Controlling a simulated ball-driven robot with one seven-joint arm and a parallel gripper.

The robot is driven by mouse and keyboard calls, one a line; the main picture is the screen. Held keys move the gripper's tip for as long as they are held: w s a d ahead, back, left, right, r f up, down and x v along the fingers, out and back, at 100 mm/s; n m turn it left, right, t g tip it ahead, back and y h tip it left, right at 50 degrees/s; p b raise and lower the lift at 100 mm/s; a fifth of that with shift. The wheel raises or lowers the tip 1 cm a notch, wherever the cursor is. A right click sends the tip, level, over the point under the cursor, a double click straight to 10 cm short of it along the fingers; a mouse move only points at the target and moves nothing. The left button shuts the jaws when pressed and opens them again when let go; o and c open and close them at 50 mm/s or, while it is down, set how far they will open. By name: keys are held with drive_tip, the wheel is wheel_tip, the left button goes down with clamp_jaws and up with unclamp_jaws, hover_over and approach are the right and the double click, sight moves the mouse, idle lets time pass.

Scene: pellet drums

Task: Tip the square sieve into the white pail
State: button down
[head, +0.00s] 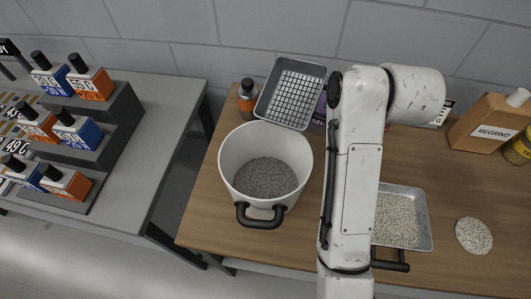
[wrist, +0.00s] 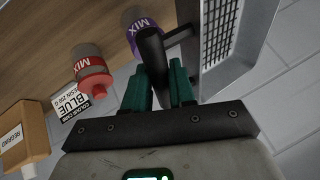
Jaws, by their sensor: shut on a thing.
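The square sieve (head: 291,93) is a grey metal frame with a grid mesh bottom. In the head view it is held tilted behind the white pail, its inside facing the camera, and no pellets show on its mesh. The white pail (head: 238,150) stands upright on the wooden table with grey pellets inside and a black handle at its front. In the wrist view my gripper (wrist: 163,75) is shut on the sieve's black handle, and part of the sieve (wrist: 215,45) shows at the upper right. My arm hides the gripper in the head view.
A metal tray of pale pellets (head: 428,230) and a round pellet patch (head: 473,235) lie right of my arm. A brown REGRIND jug (head: 487,122) stands at the back right. A dark bottle (head: 247,97) is left of the sieve. A grey bench (head: 170,105) stands left.

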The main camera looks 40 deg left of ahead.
sight(308, 92)
drive_tip(key=shift+g, duration=0.3)
drive_tip(key=a, duration=0.6)
drive_tip(key=shift+s+a+f, duration=0.25)
drive_tip(key=shift+s+a, duration=0.1)
drive_tip(key=shift+s, duration=0.05)
drive_tip(key=shift+w+a+r+m+g+h, duration=0.15)
drive_tip(key=shift+w+g+h, duration=0.1)
drive_tip(key=shift+w+g, duration=0.25)
drive_tip(key=shift+w+a+m+g+h, duration=0.15)
drive_tip(key=shift+w+g+h, duration=0.1)
drive_tip(key=shift+w+g, duration=0.2)
drive_tip(key=w+d+f+g, duration=0.1)
drive_tip(key=w+d+f, duration=0.2)
drive_tip(key=d, duration=0.9)
drive_tip(key=shift+w+m+g+h, duration=0.3)
drive_tip(key=shift+w+g+h, duration=0.1)
drive_tip(key=shift+w, duration=0.7)
drive_tip(key=shift+d, duration=0.1)
